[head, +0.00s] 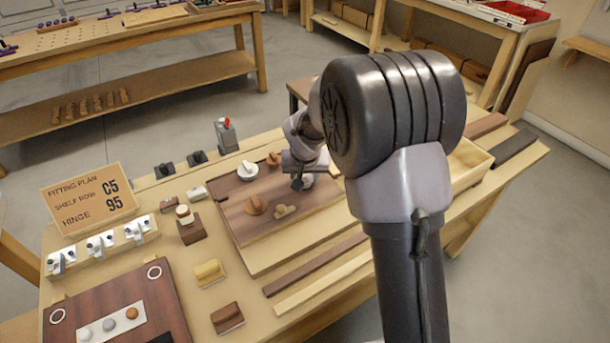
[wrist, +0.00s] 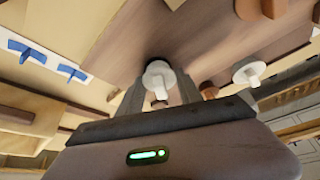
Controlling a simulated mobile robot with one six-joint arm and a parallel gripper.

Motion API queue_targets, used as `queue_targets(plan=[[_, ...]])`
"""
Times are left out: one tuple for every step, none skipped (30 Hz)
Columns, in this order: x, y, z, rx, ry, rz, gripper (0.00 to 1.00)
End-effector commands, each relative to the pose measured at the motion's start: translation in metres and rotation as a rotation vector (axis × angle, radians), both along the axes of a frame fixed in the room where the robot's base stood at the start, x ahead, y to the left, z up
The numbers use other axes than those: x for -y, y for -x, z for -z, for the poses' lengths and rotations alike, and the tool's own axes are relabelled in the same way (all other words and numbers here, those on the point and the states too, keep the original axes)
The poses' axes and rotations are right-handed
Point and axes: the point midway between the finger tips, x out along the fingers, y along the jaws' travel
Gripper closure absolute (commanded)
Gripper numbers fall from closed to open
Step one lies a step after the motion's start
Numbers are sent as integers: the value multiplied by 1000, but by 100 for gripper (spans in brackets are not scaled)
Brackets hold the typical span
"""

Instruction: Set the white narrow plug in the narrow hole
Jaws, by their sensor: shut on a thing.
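My gripper (wrist: 158,92) is shut on a white plug (wrist: 158,78), whose pale round head and short stem show between the fingers in the wrist view. In the head view my gripper (head: 298,182) is over the right part of the brown board (head: 240,222), and the held plug is hidden or too small to make out. A second white plug (head: 248,170) stands on the board's back left part; a white plug also shows at the right in the wrist view (wrist: 247,72). I cannot pick out the narrow hole in either view.
Brown plugs (head: 255,205) (head: 273,160) and a tan piece (head: 285,211) are on the board. A red-topped grey object (head: 225,132) stands behind it. A sign (head: 87,193), white hinge blocks (head: 101,244) and a dark red panel (head: 150,305) are at left. An open wooden tray (head: 468,165) is at right.

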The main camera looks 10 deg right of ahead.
Motion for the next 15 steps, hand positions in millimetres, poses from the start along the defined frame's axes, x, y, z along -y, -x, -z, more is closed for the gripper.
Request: queue_targets(plan=[[0, 0, 1, 0, 0, 0, 81], [0, 0, 1, 0, 0, 0, 81], [0, 0, 2, 0, 0, 0, 81], [0, 0, 2, 0, 0, 0, 81], [0, 0, 3, 0, 0, 0, 81], [0, 0, 3, 0, 0, 0, 81], [0, 0, 3, 0, 0, 0, 81], [0, 0, 4, 0, 0, 0, 81], [0, 0, 4, 0, 0, 0, 81], [0, 0, 5, 0, 0, 0, 81], [0, 0, 5, 0, 0, 0, 81], [0, 0, 5, 0, 0, 0, 50], [0, 0, 5, 0, 0, 0, 44], [0, 0, 4, 0, 0, 0, 38], [0, 0, 5, 0, 0, 0, 33]])
